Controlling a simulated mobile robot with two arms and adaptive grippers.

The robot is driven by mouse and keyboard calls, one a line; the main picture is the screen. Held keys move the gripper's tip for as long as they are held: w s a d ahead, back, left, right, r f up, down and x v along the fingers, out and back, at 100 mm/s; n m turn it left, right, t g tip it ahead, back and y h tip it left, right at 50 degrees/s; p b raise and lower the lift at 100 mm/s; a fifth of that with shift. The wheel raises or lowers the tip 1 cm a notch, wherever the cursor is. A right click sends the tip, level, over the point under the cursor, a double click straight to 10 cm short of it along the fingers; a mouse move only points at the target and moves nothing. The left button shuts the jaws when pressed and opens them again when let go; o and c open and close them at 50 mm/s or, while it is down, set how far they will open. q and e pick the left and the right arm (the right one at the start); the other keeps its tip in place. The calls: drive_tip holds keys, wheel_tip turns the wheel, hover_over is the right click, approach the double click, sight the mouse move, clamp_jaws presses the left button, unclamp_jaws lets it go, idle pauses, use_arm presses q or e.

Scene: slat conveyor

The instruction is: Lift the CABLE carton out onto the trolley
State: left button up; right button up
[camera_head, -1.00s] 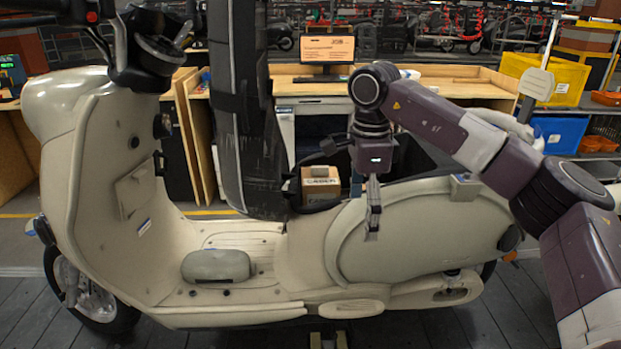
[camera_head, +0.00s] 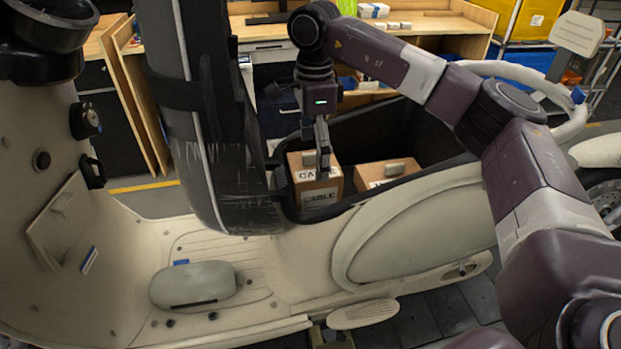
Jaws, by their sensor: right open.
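The CABLE carton (camera_head: 320,200) is a brown box with a white label reading CABLE. It stands in the dark open compartment of the cream scooter, its lower part hidden by the rim. My right gripper (camera_head: 322,165) points down at the top of this carton, overlapping it in the picture. Its jaws are open; I cannot tell whether a finger touches the carton. My left gripper is not in view. I do not see a trolley that I can make out.
A second brown carton (camera_head: 370,176) with a grey piece on top lies to the right in the same compartment. The dark raised seat (camera_head: 215,120) stands upright close to the left of the CABLE carton. A wooden desk (camera_head: 430,22) is behind.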

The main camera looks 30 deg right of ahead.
sight(309, 195)
wheel_tip(309, 195, down, 5)
drive_tip(key=shift+s+r+p, duration=0.1)
drive_tip(key=shift+r+p, duration=0.1)
drive_tip(key=shift+p, duration=0.8)
drive_tip(key=shift+f, duration=0.5)
drive_tip(key=shift+r, duration=0.1)
drive_tip(key=c, duration=1.3)
